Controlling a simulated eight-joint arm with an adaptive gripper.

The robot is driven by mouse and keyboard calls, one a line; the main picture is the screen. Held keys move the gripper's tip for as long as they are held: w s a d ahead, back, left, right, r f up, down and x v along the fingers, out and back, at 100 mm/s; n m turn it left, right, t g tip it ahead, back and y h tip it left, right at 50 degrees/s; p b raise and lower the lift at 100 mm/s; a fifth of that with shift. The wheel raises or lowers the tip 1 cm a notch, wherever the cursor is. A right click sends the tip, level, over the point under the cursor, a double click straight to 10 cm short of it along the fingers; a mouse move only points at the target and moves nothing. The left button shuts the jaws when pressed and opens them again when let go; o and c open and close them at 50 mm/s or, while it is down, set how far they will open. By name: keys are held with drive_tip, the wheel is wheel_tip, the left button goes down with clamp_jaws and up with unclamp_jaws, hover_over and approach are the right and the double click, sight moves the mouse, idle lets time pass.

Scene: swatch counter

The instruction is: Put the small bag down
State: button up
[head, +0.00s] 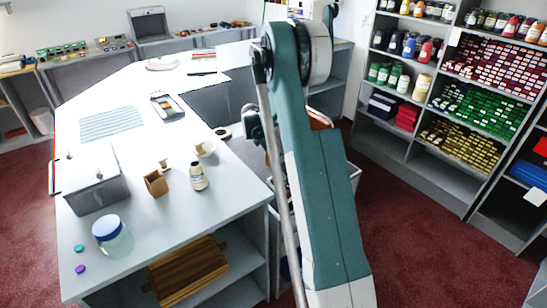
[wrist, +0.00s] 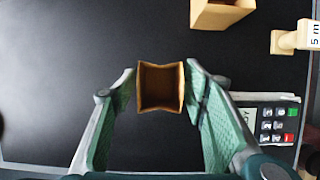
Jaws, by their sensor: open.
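In the wrist view the small bag (wrist: 161,88) is brown, open at the top and seen from above, its sides bent inward. It is between the fingers of my gripper (wrist: 160,90). The green fingers are open, one on each side and very close to it; I cannot tell whether they touch. Its base is hidden, so contact with the dark surface (wrist: 60,70) below does not show clearly. In the head view my arm stands in front, and I cannot make out the gripper or this bag between its fingers.
A larger brown open container (wrist: 218,14), a wooden stamp-like piece (wrist: 290,40) and a keypad device (wrist: 272,124) lie near the gripper. The pale counter (head: 130,230) holds a grey box (head: 95,185), lidded jar (head: 113,238), brown container (head: 156,183), bottle (head: 197,177) and cup (head: 205,149).

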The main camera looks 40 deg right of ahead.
drive_tip(key=shift+r, duration=0.15)
drive_tip(key=p+v, duration=0.2)
drive_tip(key=v, duration=1)
drive_tip(key=shift+a, duration=0.1)
idle(0.5)
